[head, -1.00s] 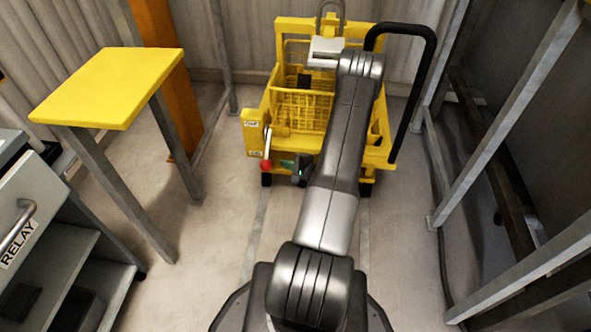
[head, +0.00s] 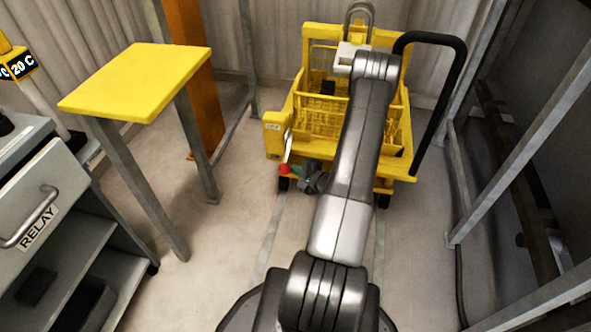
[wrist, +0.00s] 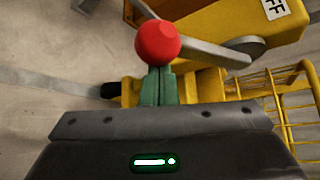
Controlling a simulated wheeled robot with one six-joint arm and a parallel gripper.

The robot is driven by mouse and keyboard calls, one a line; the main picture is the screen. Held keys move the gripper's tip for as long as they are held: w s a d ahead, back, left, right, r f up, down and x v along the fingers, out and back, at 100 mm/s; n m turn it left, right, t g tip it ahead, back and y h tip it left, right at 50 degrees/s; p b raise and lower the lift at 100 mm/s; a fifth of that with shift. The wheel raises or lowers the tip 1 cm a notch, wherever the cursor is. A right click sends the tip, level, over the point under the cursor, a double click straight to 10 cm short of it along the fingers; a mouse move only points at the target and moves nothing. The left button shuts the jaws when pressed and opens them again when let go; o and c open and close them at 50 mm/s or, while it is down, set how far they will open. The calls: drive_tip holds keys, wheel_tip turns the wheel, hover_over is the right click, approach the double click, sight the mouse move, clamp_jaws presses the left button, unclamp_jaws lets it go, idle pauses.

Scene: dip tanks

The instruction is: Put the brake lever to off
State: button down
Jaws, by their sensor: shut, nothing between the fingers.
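The brake lever is a pale bar (head: 289,146) with a red knob (head: 284,169), at the front left of the yellow cart (head: 382,183). In the head view it hangs down towards me. In the wrist view the red knob (wrist: 158,42) is at the upper middle, and the grey lever bar (wrist: 215,51) runs right to a pivot on the yellow housing.
A yellow-topped stand (head: 140,80) and a grey cabinet marked RELAY (head: 45,205) are on the left. A black handle (head: 445,90) rises at the cart's right. Metal frame posts stand on the right. The floor between stand and cart is clear.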

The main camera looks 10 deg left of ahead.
drive_tip(key=shift+s+r, duration=0.15)
drive_tip(key=shift+r, duration=0.15)
drive_tip(key=shift+s+r+m+p, duration=0.15)
drive_tip(key=shift+m+p, duration=0.15)
drive_tip(key=shift+p, duration=0.1)
wheel_tip(320, 180, up, 10)
drive_tip(key=m+g+h+p, duration=0.1)
drive_tip(key=m+g+p, duration=0.4)
drive_tip(key=p, duration=0.5)
drive_tip(key=shift+s+g+p, duration=0.35)
drive_tip(key=shift+s+g, duration=0.05)
drive_tip(key=shift+g, duration=0.7)
drive_tip(key=shift+r, duration=0.1)
